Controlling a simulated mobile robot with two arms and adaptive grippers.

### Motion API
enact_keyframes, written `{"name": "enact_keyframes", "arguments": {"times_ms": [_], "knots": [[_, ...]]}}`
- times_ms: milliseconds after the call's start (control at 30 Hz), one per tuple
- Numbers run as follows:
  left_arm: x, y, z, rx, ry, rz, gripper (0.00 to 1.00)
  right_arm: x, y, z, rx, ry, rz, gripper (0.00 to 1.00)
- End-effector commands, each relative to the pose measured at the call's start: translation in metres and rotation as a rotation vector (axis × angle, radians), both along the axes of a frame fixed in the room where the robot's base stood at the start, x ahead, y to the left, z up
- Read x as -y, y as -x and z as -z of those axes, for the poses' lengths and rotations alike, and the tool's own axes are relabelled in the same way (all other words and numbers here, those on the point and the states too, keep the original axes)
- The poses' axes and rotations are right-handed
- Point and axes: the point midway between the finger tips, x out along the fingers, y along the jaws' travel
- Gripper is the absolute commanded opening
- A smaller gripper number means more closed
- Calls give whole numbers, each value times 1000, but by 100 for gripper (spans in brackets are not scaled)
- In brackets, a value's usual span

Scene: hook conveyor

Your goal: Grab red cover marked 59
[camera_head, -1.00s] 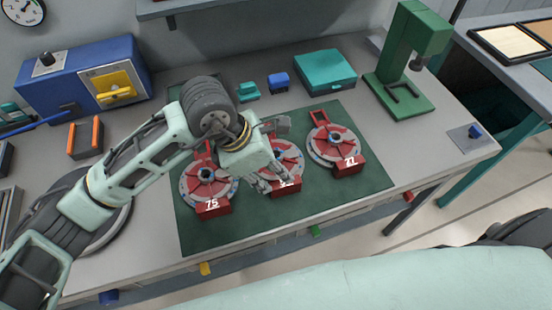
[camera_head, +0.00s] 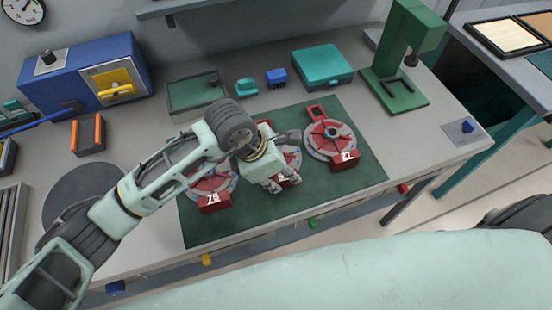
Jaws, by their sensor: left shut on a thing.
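Three red covers with round grey parts lie in a row on the dark green mat (camera_head: 235,231). The left one (camera_head: 213,203) is marked 75 and the right one (camera_head: 345,159) is marked 27. The middle red cover (camera_head: 291,156) is largely hidden by my left arm, and its number cannot be read. My left gripper (camera_head: 284,183) is over the front of the middle cover, pointing down, with its fingers shut on it at its front block. My right gripper is out of view.
Behind the mat are a green tray (camera_head: 187,97), a small teal block (camera_head: 247,87), a blue block (camera_head: 277,78) and a teal case (camera_head: 323,68). A green press (camera_head: 403,60) stands back right, a blue machine (camera_head: 75,80) back left.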

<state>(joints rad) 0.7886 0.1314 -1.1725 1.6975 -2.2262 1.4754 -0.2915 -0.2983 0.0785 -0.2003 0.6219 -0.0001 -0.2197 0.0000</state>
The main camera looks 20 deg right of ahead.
Motion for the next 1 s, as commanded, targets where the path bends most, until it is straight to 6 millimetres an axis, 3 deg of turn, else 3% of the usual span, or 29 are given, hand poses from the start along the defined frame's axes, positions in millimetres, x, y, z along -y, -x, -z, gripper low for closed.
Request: {"name": "enact_keyframes", "arguments": {"times_ms": [767,1000], "knots": [[1,-2,-5,6,6,1,0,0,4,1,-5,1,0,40],[2,-2,-21,8,7,2,0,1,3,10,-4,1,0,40]]}}
